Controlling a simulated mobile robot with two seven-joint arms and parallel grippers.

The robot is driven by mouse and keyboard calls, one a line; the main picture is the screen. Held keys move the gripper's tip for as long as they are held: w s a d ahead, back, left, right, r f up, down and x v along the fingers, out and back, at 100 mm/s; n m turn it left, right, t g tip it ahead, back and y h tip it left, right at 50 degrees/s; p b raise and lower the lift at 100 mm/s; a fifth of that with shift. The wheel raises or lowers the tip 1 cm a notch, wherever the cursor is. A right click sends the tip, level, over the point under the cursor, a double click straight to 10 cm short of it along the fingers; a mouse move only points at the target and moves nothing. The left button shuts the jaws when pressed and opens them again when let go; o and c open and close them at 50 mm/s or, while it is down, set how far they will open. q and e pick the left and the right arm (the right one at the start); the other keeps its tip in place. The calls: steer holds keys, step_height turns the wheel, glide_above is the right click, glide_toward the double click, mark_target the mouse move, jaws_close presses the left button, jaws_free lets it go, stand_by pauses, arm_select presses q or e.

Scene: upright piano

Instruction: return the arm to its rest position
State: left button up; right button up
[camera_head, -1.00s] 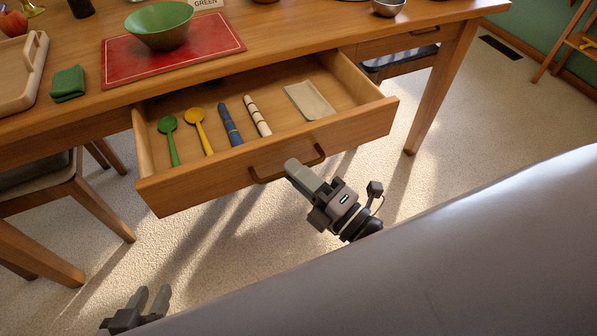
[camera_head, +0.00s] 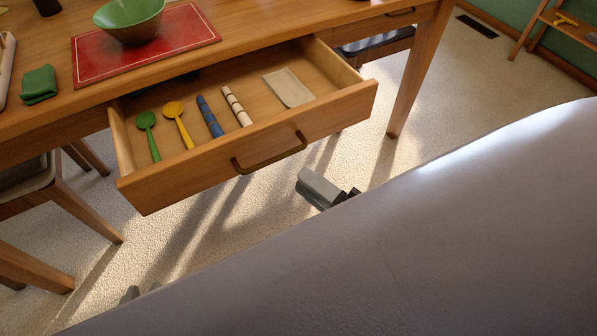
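My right gripper (camera_head: 318,187) shows just below and in front of the open drawer's front, apart from its handle (camera_head: 270,154).
In the drawer lie a green spoon (camera_head: 149,136), a yellow spoon (camera_head: 178,124), a blue item (camera_head: 209,117), a striped item (camera_head: 236,106) and a beige cloth (camera_head: 288,88). On the table (camera_head: 255,18) are a green bowl (camera_head: 130,20), a red mat (camera_head: 90,62) and a green cloth (camera_head: 39,84).

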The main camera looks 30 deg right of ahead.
steer(key=shift+s+d, duration=0.1)
steer(key=shift+s, duration=0.05)
arm_select(q)
steer(key=shift+w+r, duration=0.1)
stand_by(0.4)
